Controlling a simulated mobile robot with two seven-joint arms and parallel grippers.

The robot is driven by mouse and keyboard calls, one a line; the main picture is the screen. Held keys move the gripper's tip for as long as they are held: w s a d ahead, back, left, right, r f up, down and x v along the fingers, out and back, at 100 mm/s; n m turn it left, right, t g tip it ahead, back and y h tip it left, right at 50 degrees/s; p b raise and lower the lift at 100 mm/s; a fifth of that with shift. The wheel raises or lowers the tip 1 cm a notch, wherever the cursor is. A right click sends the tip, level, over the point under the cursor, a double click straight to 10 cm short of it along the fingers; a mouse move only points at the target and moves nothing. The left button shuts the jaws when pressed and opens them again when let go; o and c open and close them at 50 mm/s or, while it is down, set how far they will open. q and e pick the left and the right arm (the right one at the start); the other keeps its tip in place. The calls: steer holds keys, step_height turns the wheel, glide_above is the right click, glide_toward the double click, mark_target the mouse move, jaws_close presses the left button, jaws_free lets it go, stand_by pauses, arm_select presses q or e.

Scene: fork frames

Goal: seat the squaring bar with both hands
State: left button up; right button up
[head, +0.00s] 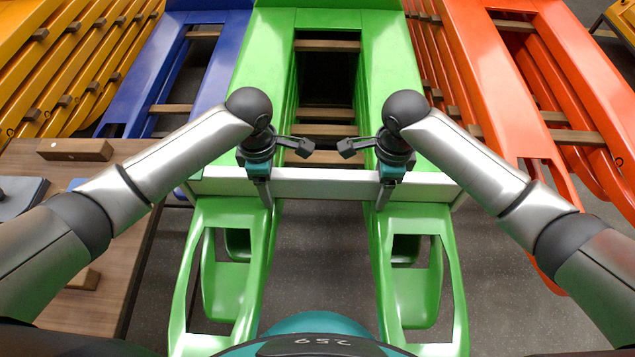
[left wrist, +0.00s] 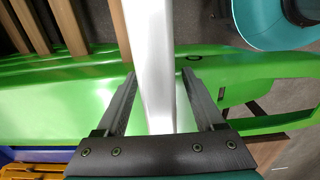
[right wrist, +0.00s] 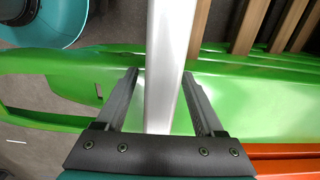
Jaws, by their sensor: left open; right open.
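The squaring bar (head: 325,184) is a long silver-white bar lying crosswise over the two green fork frames (head: 225,222) in the head view. My left gripper (head: 266,192) is at the bar's left part, over the left green fork. My right gripper (head: 383,193) is at its right part, over the right fork. In the left wrist view the bar (left wrist: 150,45) runs between the two open fingers, with gaps at the sides. In the right wrist view the bar (right wrist: 170,45) also passes between open fingers. Contact under the bar is hidden.
Wooden slats (head: 327,130) cross between the green forks behind the bar. Blue frames (head: 205,70) and yellow frames stand left, orange frames (head: 485,75) right. A wooden table (head: 110,235) with a wood block (head: 75,149) is at left. Grey floor shows between the forks.

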arm_select(q)
jaws_close()
arm_select(e)
jaws_close()
arm_select(q)
steer(key=shift+r, duration=0.1)
arm_select(e)
steer(key=shift+r, duration=0.1)
stand_by(0.9)
